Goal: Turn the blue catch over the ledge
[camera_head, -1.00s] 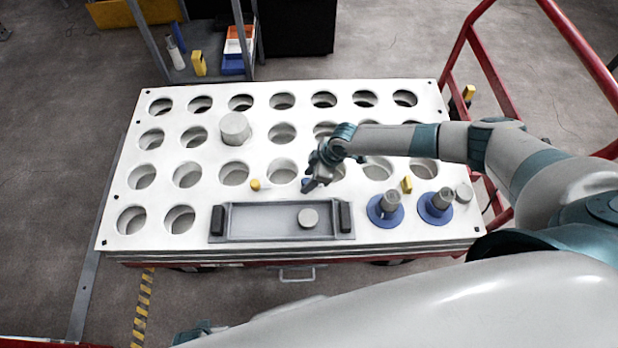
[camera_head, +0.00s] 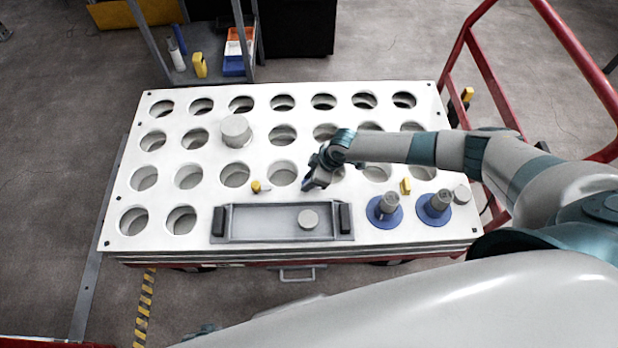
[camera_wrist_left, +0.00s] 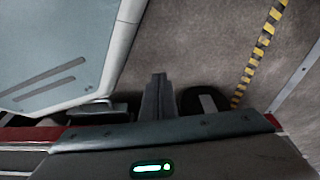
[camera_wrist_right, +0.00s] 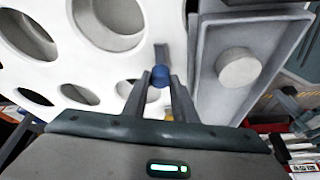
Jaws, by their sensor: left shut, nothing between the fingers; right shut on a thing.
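The blue catch (camera_wrist_right: 160,76) shows in the right wrist view as a round blue knob with a short grey bar. The bar points up in that picture, beside the grey tray (camera_wrist_right: 206,95) and apart from its long edge. My right gripper (camera_wrist_right: 160,82) is shut on the blue knob, one finger on each side. In the head view my right gripper (camera_head: 308,185) is just behind the tray's rear edge (camera_head: 285,205), and its fingers mostly hide the knob. My left gripper (camera_wrist_left: 158,95) is shut and empty, low in front of the table.
A yellow catch (camera_head: 256,186) sits left of my right gripper. A grey disc (camera_head: 308,218) lies in the tray. Two blue-based posts (camera_head: 384,210) (camera_head: 435,207) stand right of it. A grey cylinder (camera_head: 235,128) stands on the white holed table (camera_head: 215,222). A red rail (camera_head: 480,60) is at right.

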